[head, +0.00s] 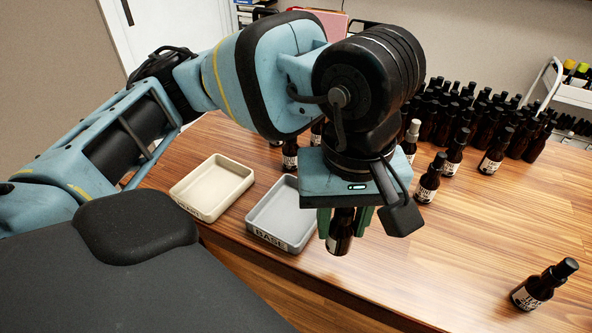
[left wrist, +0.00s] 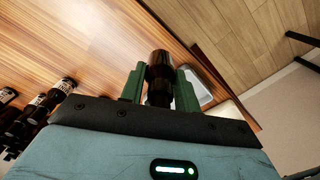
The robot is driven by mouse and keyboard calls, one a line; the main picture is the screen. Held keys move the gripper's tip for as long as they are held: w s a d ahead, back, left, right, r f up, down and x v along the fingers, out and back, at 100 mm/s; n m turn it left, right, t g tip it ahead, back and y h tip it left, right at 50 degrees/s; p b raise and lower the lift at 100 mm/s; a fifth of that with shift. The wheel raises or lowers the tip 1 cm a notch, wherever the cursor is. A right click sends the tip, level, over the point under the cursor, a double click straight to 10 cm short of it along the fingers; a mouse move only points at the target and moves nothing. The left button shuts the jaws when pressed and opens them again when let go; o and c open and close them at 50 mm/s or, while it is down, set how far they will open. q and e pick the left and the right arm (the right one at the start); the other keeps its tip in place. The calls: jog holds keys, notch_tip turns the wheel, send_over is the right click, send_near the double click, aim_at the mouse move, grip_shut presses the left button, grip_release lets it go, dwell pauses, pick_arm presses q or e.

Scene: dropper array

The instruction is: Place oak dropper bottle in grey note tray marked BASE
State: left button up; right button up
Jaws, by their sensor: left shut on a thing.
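My left gripper (head: 342,228) is shut on a dark brown dropper bottle (head: 341,242) with a black cap, hanging roughly upright; its label is mostly hidden and I cannot read it. The bottle also shows between the green fingers in the left wrist view (left wrist: 158,72). The grey note tray (head: 272,238), marked BASE on its front, lies just left of the bottle in the head view and looks empty. Part of the tray shows behind the right finger in the left wrist view (left wrist: 207,99). My right gripper is not in view.
A cream tray (head: 183,207) lies left of the grey one. A dense group of brown bottles (head: 480,115) stands at the back right, with several looser ones nearer. A lone bottle (head: 545,284) stands at the front right. The wooden table (head: 450,240) is clear between them.

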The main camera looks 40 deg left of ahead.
pick_arm(q)
jog(key=w+a, duration=0.1)
jog(key=a, duration=0.2)
jog(key=w+a, duration=0.2)
jog(key=a, duration=0.1)
jog(key=w+a+f+p, duration=0.1)
jog(key=w+a, duration=0.1)
jog(key=a, duration=0.1)
jog(key=shift+a, duration=0.35)
jog(key=shift+w+a, duration=0.25)
jog(key=shift+a, duration=0.2)
pick_arm(e)
jog(key=shift+w+r, duration=0.1)
jog(key=shift+r, duration=0.55)
pick_arm(q)
jog(key=shift+w+a, duration=0.1)
jog(key=shift+a, duration=0.15)
jog(key=shift+w+a+f, duration=0.1)
jog(key=shift+a+f, duration=0.2)
jog(key=shift+f, duration=0.35)
notch_tip(320, 180, down, 2)
jog(key=shift+f+p, duration=0.1)
jog(key=shift+p, duration=0.2)
jog(key=shift+f, duration=0.1)
pick_arm(e)
jog(key=shift+w+r, duration=0.35)
jog(key=shift+w, duration=0.1)
